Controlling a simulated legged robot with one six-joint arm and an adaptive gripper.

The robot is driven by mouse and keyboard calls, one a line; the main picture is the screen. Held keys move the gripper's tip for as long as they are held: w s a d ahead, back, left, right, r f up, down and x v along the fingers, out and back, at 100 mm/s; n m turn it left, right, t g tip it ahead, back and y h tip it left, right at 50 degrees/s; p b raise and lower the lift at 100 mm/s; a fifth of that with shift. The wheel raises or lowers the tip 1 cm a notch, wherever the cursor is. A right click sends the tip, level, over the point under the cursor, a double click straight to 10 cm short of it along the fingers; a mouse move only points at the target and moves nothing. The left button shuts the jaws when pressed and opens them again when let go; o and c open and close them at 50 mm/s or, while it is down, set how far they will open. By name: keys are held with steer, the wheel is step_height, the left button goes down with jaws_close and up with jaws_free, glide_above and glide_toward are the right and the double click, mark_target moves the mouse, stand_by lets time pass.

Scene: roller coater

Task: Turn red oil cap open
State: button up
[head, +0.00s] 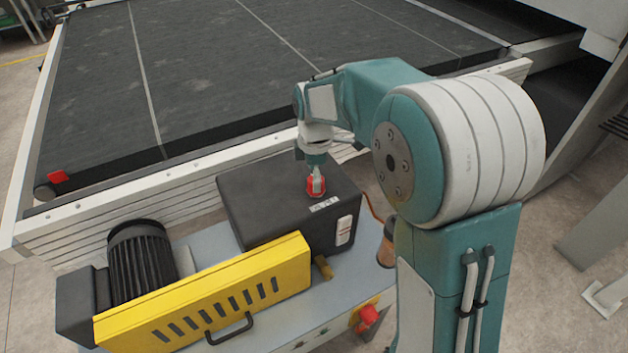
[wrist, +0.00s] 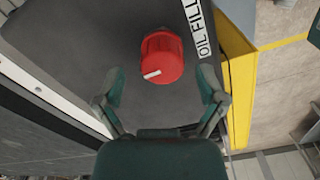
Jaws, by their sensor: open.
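The red oil cap (head: 316,188) sits on top of the black oil tank (head: 262,213). In the wrist view the red cap (wrist: 162,57) shows a white mark on its lower left, and a white "OIL FILL" label (wrist: 197,30) lies to its right. My gripper (wrist: 160,97) is open, with one finger to the lower left and one to the lower right of the cap. In the head view my gripper (head: 317,178) points down over the cap and hides part of it.
A yellow guard (head: 215,300) with a black handle stands in front of the tank. A black motor (head: 142,258) is at the left. A conveyor belt (head: 200,70) with a pale frame lies behind. A red switch (head: 368,315) sits at the front right.

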step_height(320, 180, up, 10)
steer(key=shift+f, duration=0.2)
steer(key=shift+a, duration=0.1)
